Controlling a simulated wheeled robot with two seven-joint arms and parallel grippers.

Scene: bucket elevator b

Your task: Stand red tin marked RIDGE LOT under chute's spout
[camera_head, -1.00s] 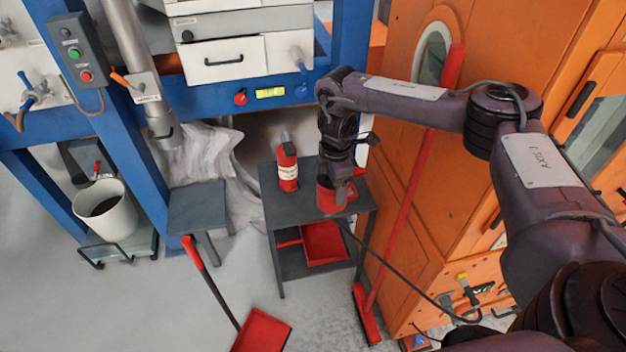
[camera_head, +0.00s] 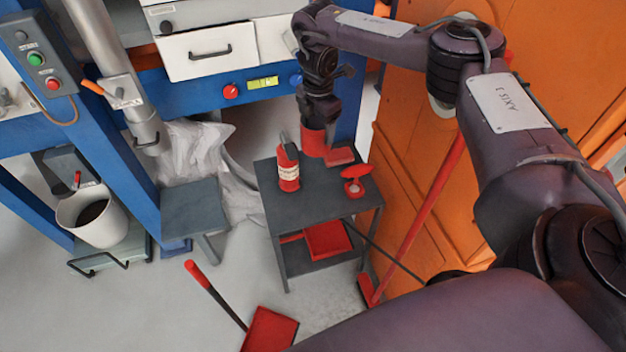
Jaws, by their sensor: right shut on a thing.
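A red tin (camera_head: 313,143) is in my right gripper (camera_head: 318,122), which is shut on it from above. The tin shows over the far edge of the small grey table and looks raised off it; its marking cannot be read from here. The chute (camera_head: 120,90) is a grey metal pipe coming down on the left, with its open spout (camera_head: 147,135) at the lower end. A small dark grey stand (camera_head: 193,208) stands below and a little right of the spout, its top empty. The tin is well to the right of the spout. My left gripper is not in view.
The grey table (camera_head: 275,210) holds a red bottle with a pale label (camera_head: 288,172), a flat red item (camera_head: 340,156) and a small open red container (camera_head: 354,186). A blue post (camera_head: 115,150) stands beside the spout. A white bucket (camera_head: 92,215) stands at left.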

